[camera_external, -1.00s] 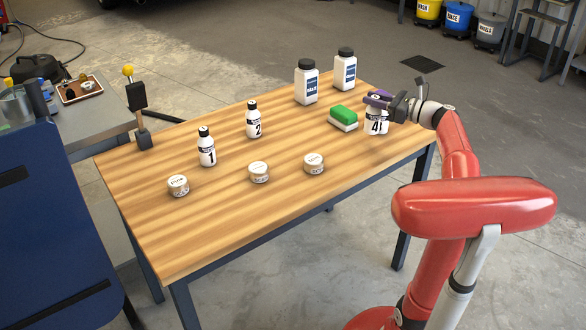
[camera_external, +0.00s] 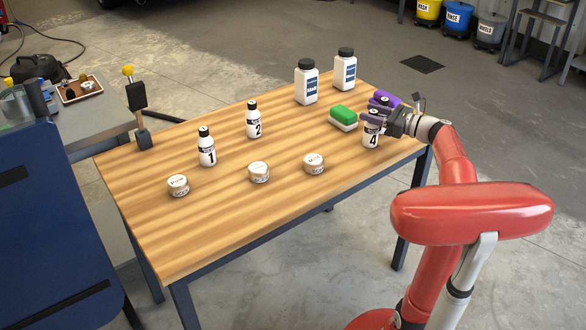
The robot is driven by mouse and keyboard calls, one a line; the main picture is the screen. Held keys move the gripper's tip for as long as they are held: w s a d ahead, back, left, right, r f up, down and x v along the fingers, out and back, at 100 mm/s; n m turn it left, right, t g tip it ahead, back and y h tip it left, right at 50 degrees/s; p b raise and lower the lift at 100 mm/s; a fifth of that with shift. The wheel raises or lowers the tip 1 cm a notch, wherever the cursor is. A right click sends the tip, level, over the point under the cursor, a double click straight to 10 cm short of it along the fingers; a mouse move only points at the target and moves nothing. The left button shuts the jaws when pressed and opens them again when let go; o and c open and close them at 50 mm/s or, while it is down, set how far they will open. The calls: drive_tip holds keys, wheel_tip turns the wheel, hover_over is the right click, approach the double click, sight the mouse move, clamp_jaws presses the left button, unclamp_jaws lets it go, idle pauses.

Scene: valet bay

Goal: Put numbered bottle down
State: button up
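The bottle numbered 4 (camera_external: 371,141) is white with a black label band and stands upright near the right end of the wooden table (camera_external: 250,215). My gripper (camera_external: 382,108) is at its top, reaching in from the right. Its two purple fingers are spread apart, so it looks open. The near finger crosses in front of the bottle's neck and partly hides the top; I cannot tell whether it touches. A dark cap shows between the fingers, and what is under it is hidden. Bottle 1 (camera_external: 207,153) and bottle 2 (camera_external: 253,124) stand upright at the left.
A green and white sponge or block (camera_external: 343,117) lies just left of my gripper. Two larger white bottles (camera_external: 306,86) (camera_external: 345,72) stand at the back. Three low jars (camera_external: 178,186) (camera_external: 259,172) (camera_external: 314,164) sit along the middle. The front of the table is clear.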

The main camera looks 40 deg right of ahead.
drive_tip(key=shift+r, duration=0.3)
drive_tip(key=v, duration=1.2)
drive_tip(key=shift+p, duration=0.45)
drive_tip(key=shift+f, duration=0.15)
